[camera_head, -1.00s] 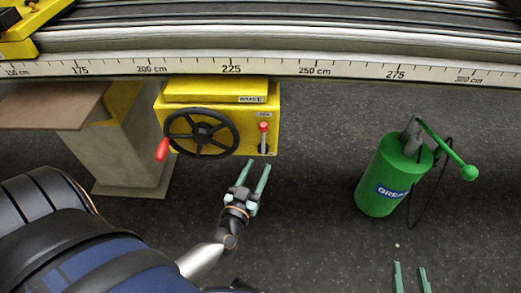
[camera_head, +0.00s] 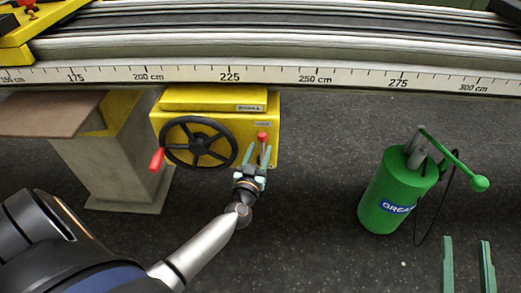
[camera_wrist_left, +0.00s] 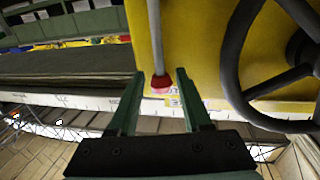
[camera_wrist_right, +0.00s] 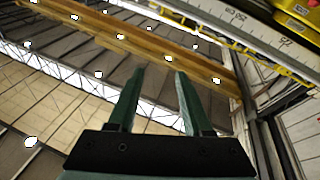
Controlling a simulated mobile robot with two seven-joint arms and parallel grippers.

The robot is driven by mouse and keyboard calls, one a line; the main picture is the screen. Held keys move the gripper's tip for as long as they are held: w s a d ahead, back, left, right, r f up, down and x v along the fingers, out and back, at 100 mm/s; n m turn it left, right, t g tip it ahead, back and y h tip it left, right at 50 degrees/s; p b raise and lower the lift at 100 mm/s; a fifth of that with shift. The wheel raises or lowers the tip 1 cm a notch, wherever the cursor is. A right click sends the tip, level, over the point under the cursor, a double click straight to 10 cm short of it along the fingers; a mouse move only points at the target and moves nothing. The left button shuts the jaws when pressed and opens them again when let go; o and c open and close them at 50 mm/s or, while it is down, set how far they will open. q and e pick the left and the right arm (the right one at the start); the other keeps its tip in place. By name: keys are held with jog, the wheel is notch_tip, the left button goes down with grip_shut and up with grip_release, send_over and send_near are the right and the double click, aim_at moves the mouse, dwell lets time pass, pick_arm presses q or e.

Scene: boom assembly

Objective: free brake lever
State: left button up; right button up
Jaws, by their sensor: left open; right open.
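The brake lever (camera_head: 262,139) is a thin rod with a red knob on the right part of the yellow brake box (camera_head: 225,100). My left gripper (camera_head: 257,154) is open at the lever, its fingers on either side of it as seen from the head. In the left wrist view the red knob of the lever (camera_wrist_left: 161,81) shows between the open fingertips (camera_wrist_left: 157,80), with a gap to each finger. My right gripper (camera_head: 467,240) is open and empty at the lower right; its fingers also show in the right wrist view (camera_wrist_right: 158,80).
A green grease pump (camera_head: 392,190) stands on the floor at right. Floor between is clear.

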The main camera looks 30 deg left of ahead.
pick_arm(q)
jog(key=shift+x, duration=0.9)
pick_arm(e)
jog(key=r, duration=0.1)
jog(key=s+r+n+t+y, duration=0.1)
jog(key=r, duration=0.1)
jog(key=shift+a, duration=0.1)
pick_arm(q)
grip_shut()
dwell(0.5)
